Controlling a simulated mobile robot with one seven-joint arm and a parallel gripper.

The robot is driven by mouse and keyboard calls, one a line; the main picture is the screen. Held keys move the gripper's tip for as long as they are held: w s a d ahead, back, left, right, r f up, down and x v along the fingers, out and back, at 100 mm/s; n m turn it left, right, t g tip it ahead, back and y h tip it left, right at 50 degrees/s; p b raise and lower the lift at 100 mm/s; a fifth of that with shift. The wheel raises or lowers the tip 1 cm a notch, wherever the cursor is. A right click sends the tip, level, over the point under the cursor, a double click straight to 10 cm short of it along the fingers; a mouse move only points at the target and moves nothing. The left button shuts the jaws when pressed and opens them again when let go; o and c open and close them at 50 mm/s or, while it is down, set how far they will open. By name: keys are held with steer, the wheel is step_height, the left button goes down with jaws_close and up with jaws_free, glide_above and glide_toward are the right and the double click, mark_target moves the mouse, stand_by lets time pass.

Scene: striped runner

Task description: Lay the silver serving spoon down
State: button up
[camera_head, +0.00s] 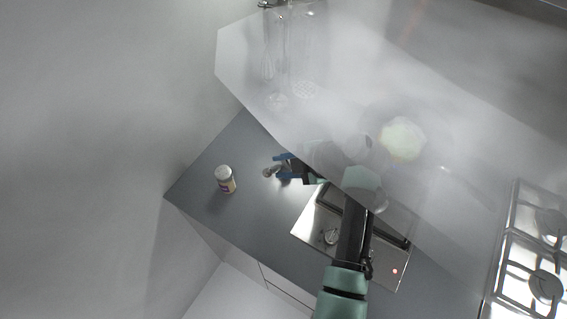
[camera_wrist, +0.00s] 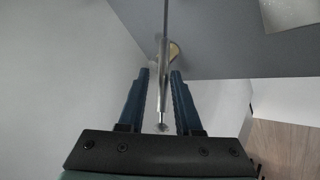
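The silver serving spoon (camera_wrist: 162,88) shows in the wrist view as a thin metal shaft between the two blue fingers of my gripper (camera_wrist: 160,73). One end lies near the palm and the shaft runs out past the top edge. A narrow gap shows on the left of the shaft, but the spoon appears held. In the head view my gripper (camera_head: 284,168) is over the grey countertop (camera_head: 215,157), with a shiny metal part of the spoon (camera_head: 269,172) at its fingertips. Most of the spoon is hidden there.
A small jar (camera_head: 226,180) stands on the counter left of my gripper; it also shows behind the spoon in the wrist view (camera_wrist: 174,50). A silver appliance (camera_head: 313,231) is right of it, under my arm. A hazy see-through hood (camera_head: 350,100) covers the back. A stovetop (camera_head: 530,260) is far right.

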steer(key=shift+o, duration=0.9)
steer(key=b+v, duration=0.3)
steer(key=v, duration=0.9)
steer(key=shift+r, duration=0.2)
steer(key=shift+w, duration=0.1)
